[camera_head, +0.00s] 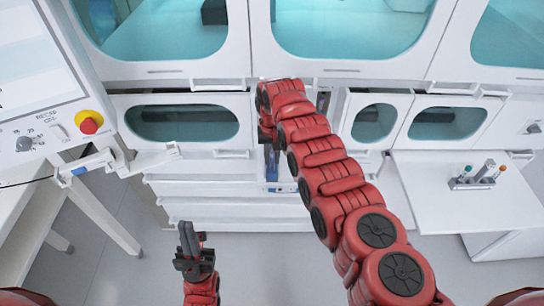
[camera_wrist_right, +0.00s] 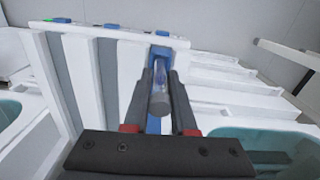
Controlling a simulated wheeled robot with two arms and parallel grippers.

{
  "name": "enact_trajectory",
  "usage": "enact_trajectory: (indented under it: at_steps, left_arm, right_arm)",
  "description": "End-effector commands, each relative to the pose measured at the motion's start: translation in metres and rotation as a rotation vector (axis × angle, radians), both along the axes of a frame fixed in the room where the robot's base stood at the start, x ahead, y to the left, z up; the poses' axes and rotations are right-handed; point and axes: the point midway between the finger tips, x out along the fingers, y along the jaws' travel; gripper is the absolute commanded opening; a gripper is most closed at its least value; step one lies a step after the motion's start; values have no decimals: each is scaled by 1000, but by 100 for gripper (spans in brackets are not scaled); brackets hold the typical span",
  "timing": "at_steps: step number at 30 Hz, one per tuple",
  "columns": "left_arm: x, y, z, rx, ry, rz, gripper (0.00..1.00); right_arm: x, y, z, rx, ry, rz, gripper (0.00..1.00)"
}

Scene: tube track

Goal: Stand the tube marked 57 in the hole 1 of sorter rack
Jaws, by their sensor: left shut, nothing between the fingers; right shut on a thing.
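My right gripper (camera_wrist_right: 160,82) is shut on a tube (camera_wrist_right: 159,98), seen nearly end-on with a grey rounded end in the right wrist view. Its number cannot be read. A blue strip (camera_wrist_right: 153,125) lies behind the tube, between white walls; whether they touch cannot be told. In the head view my right arm reaches to the white machine front and hides most of that gripper. My left gripper (camera_head: 190,230) is shut and empty, low in front of the machine. A small rack (camera_head: 472,183) with a few tubes stands on the right shelf; its markings are not readable.
The white machine has glazed windows (camera_head: 182,122) and drawers (camera_head: 225,192). A control panel with a red button (camera_head: 88,126) is at left. The white shelf (camera_head: 450,212) at right is mostly bare. Other blue pieces (camera_wrist_right: 110,27) show along the top of the wrist view.

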Motion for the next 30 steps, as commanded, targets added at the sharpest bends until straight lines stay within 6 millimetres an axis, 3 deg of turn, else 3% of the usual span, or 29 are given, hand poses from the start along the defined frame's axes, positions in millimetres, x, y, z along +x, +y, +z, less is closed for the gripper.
enact_trajectory:
  at_steps: [30]
  left_arm:
    - [0,0,-17,0,0,0,0]
  right_arm:
    - [1,0,-15,0,0,0,0]
